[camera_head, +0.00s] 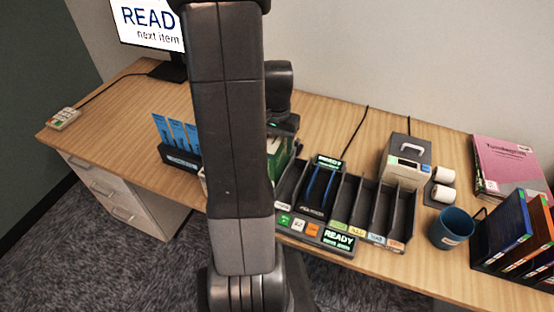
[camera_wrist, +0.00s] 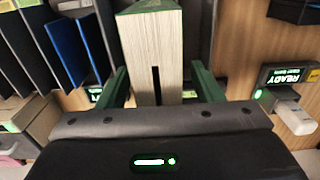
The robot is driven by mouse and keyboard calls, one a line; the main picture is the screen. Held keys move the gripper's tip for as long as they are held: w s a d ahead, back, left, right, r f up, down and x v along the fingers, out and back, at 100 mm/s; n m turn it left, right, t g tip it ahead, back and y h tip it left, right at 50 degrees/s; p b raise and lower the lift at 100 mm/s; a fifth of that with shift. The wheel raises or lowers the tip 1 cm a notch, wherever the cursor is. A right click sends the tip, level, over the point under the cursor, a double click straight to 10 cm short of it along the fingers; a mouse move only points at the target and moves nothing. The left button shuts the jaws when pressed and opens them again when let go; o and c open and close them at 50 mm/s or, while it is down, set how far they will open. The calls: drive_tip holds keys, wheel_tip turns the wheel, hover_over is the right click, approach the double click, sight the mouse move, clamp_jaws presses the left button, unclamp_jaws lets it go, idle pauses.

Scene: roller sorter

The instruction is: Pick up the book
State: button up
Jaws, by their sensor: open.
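A thick block with a pale, page-like face and a green edge at its top, which looks like a book (camera_wrist: 152,45), stands between my gripper's fingers in the wrist view. My gripper (camera_wrist: 160,76) is open, with one green finger on each side of the block. I cannot tell whether either finger touches it. In the head view a green and white part of what seems to be the same book (camera_head: 274,150) shows beside my arm, just below my gripper's dark wrist. Most of it is hidden behind my arm.
A dark sorter with several slots (camera_head: 404,215) stands right of my arm, with a lit READY panel (camera_head: 338,240). Further right are a grey box (camera_head: 405,165), a blue mug (camera_head: 453,229), a pink book (camera_head: 508,165) and a rack of upright books (camera_head: 507,228). A monitor (camera_head: 148,22) stands left.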

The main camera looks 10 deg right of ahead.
drive_tip(key=shift+s+f, duration=0.15)
drive_tip(key=shift+f, duration=0.6)
drive_tip(key=shift+c, duration=0.4)
clamp_jaws()
drive_tip(key=shift+r, duration=0.1)
